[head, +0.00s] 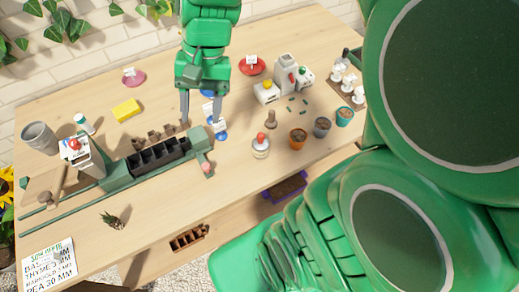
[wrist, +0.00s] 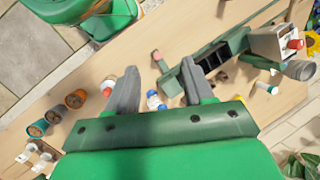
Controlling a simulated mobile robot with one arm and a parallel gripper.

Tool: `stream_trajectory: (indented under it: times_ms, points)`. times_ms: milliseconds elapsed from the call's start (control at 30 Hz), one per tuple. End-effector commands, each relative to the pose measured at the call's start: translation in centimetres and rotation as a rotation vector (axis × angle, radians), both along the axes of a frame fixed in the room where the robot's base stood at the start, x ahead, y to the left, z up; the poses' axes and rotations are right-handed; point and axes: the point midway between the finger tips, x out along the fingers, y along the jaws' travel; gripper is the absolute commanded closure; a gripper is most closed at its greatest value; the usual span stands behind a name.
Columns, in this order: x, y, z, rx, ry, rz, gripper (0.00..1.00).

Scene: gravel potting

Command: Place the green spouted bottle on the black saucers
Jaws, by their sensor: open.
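My gripper (head: 201,121) hangs over the middle of the table with its fingers apart and nothing held between them. In the wrist view the gripper (wrist: 150,78) frames a small white and blue item (wrist: 155,101) on or above the table beyond its fingers. A small white bottle with green-teal parts (head: 83,124), perhaps the green spouted bottle, is at the left by the grey bucket. It also seems to show in the wrist view (wrist: 266,88), far from my fingers. I cannot make out any black saucers.
A black cell tray (head: 160,155) sits on a green rail left of my gripper. A red-topped bottle (head: 261,147) and small pots (head: 298,138) stand to the right. Red (head: 251,66) and pink (head: 133,78) dishes lie further back.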

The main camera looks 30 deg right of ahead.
Motion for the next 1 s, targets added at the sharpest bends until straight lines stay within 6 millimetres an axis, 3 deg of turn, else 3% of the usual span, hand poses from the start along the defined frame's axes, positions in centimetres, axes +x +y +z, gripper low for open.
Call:
stream_trajectory:
  times_ms: [300, 500, 700, 1000]
  points:
    - [-7.9, -2.7, -1.0, -0.138, -0.049, 0.217, 0.48]
    - [-11.5, -4.8, -1.6, -0.215, -0.069, 0.322, 0.48]
    - [-13.2, -5.8, -2.0, -0.245, -0.074, 0.374, 0.48]
    - [-13.4, -5.8, -2.1, -0.247, -0.074, 0.381, 0.48]
